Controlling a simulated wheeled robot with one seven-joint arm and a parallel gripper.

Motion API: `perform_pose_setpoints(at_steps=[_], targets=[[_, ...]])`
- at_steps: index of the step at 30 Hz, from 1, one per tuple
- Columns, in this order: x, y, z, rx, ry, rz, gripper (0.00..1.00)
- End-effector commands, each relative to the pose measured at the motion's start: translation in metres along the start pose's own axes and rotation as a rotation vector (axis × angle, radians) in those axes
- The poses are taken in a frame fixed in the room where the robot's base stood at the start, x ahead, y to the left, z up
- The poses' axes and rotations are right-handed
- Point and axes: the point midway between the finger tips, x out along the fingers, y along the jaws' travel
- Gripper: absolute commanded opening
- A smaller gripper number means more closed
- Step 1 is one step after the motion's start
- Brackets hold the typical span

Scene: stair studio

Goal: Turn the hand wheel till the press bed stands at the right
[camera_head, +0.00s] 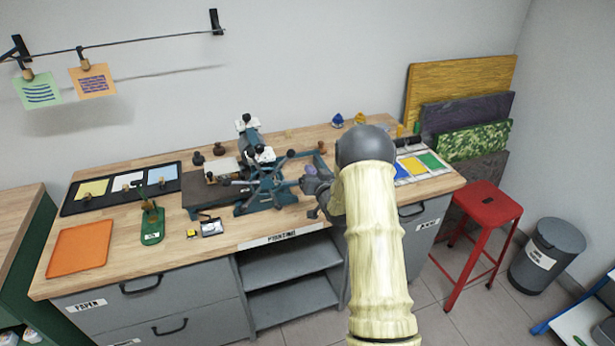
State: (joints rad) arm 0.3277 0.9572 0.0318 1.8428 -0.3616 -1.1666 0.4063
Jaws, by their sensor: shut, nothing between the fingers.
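The etching press (251,143) stands on the wooden bench, with a blue-green frame, a roller and white knobs on top. Its flat grey press bed (196,192) reaches out to the left of the roller. The hand wheel (265,185), with spokes and dark knobs, is on the near side of the press. My gripper (310,184) is just right of the wheel, over the bench, and is shut and empty. It appears close to the wheel, but I cannot tell if it touches. My arm hides part of the bench behind it.
An orange tray (78,250), a green stand (152,225) and small tins (211,227) are on the bench at left and front. A dark tray of cards (69,205) lies behind. A red stool (487,205) and grey bin (546,255) stand at right.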

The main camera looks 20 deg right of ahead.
Motion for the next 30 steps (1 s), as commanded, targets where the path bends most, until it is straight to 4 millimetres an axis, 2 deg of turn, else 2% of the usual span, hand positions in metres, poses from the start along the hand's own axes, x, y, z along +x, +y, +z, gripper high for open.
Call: perform_pose_setpoints(at_steps=[3,9,30], targets=[[0.002,0.0,0.017,0.001,-0.007,0.001,0.0],[0.006,0.0,0.032,0.001,-0.004,0.001,0.0],[0.007,0.003,0.041,0.04,-0.003,-0.002,0.0]])
